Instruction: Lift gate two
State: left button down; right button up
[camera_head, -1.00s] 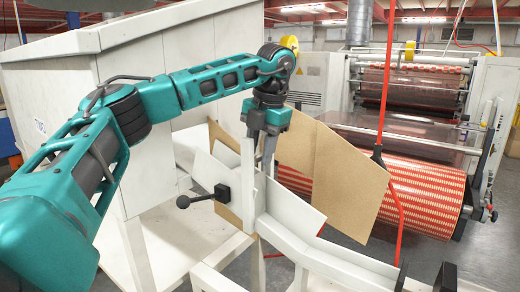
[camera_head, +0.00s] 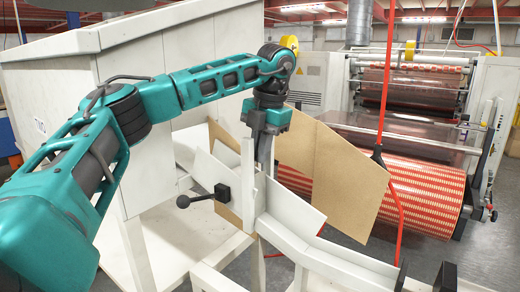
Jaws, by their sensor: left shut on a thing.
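My left gripper (camera_head: 265,152) points straight down at the white chute. It is shut on a thin white upright piece, which I take to be gate two, though the fingers and a white post (camera_head: 247,185) hide much of it. The white chute (camera_head: 340,262) slopes down to the right below the gripper. A black-knobbed handle (camera_head: 203,196) sticks out to the left of the post. My right gripper is out of view.
Brown boards (camera_head: 335,170) stand just behind the gripper. A large white cabinet (camera_head: 150,50) fills the left. A red cable (camera_head: 385,80) hangs at the right, in front of a machine with a red-and-yellow patterned roll (camera_head: 425,195).

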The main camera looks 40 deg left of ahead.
pick_arm(q)
jog(key=shift+r, duration=0.1)
dwell(0.8)
notch_tip(320, 180, up, 10)
dwell(0.3)
jog(key=shift+r, duration=0.15)
jog(key=c, duration=1.3)
grip_release()
jog(key=shift+o, duration=0.5)
notch_tip(320, 180, up, 7)
jog(key=d, duration=0.1)
jog(key=shift+d, duration=0.2)
jog(key=shift+w, duration=0.15)
